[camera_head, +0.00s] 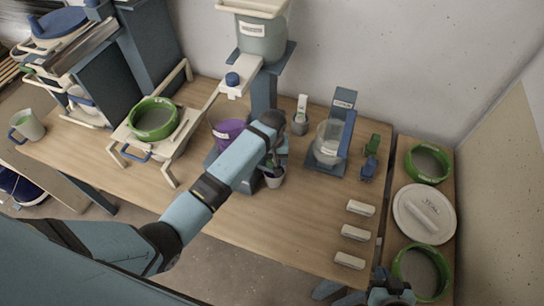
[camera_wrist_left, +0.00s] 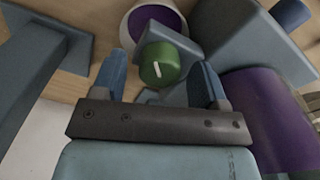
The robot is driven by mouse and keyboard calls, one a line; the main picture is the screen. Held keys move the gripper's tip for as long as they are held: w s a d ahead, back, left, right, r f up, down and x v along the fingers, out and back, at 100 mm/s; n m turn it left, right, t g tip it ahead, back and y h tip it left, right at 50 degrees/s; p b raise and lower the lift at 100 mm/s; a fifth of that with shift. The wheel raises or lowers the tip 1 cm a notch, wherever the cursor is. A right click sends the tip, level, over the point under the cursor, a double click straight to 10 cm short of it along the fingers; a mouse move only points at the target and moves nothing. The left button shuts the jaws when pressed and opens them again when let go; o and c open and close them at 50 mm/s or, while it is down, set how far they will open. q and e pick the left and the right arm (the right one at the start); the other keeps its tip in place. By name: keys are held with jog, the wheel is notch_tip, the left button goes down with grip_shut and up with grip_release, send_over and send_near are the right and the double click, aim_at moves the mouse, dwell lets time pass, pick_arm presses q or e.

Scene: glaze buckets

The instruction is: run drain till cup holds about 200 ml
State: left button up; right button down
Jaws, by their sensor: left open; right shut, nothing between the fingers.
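The drain's green knob (camera_wrist_left: 160,65), with a white mark on its face, shows in the left wrist view. My left gripper (camera_wrist_left: 161,82) is open, with one blue finger on each side of the knob; I cannot tell whether they touch it. A pale cup (camera_wrist_left: 127,22) with purple inside stands just beyond the knob. The cup (camera_head: 274,178) also shows in the head view, below my left gripper (camera_head: 272,152); its fill level is unreadable. The purple bucket (camera_head: 228,130) is partly hidden behind my left arm. My right gripper (camera_head: 389,292) is shut and empty at the bottom right.
A clear jug (camera_head: 328,143) stands on a blue stand to the right. Three white blocks (camera_head: 354,233) lie at the table's right side. A green-rimmed sieve (camera_head: 153,120) sits on a rack at left. A side bench holds a white lid (camera_head: 405,210) and green-rimmed sieves.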

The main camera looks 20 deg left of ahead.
pick_arm(q)
jog(key=shift+c, duration=0.5)
jog(key=c, duration=0.8)
jog(key=shift+m, duration=0.3)
jog(key=m, duration=0.3)
jog(key=shift+m, duration=2.2)
jog(key=shift+r, duration=0.1)
jog(key=o, duration=0.9)
